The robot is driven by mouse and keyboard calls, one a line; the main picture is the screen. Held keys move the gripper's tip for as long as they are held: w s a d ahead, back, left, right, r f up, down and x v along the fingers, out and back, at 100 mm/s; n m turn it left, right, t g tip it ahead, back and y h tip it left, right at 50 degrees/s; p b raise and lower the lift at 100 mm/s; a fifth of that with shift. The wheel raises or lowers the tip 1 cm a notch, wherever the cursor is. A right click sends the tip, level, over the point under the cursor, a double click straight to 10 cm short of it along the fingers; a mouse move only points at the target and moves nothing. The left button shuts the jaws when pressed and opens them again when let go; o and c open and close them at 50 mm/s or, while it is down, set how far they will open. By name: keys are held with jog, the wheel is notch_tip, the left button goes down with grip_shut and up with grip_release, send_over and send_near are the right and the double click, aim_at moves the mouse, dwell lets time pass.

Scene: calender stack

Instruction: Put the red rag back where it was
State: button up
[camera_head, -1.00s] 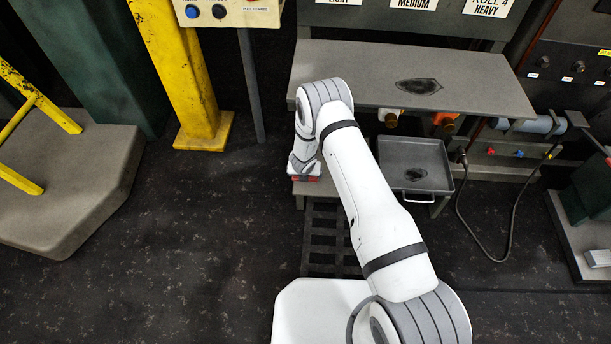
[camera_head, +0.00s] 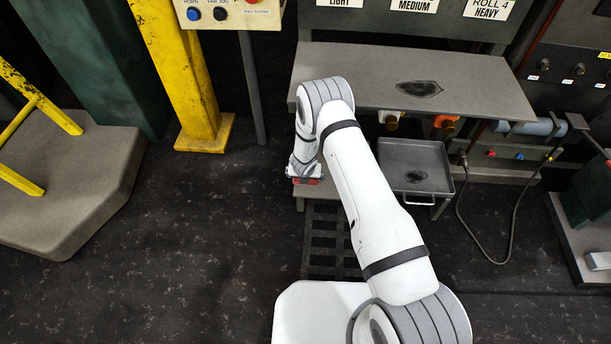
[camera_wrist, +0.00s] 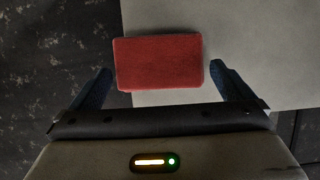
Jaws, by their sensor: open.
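The red rag (camera_wrist: 160,62) is a flat red block-like pad in the wrist view. It lies on a pale grey shelf (camera_wrist: 240,30), with its left end over the shelf's left edge. In the head view a strip of the red rag (camera_head: 306,181) shows just below my wrist. My gripper (camera_wrist: 160,80) is open, with one dark blue finger to the left of the rag and one to the right. Gaps show between the fingers and the rag. In the head view my fingers are hidden by my wrist.
A grey bench top (camera_head: 340,75) with a dark stain stands above the low shelf. A grey tray (camera_head: 385,155) with a handle sits to the right of my forearm. A slatted floor grate (camera_head: 325,240) lies below. A cable (camera_head: 508,240) hangs at right. Open dark floor lies left.

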jog(key=p+v, duration=0.1)
jog(key=v, duration=0.9)
jog(key=shift+r, duration=0.2)
jog(key=shift+s, duration=0.15)
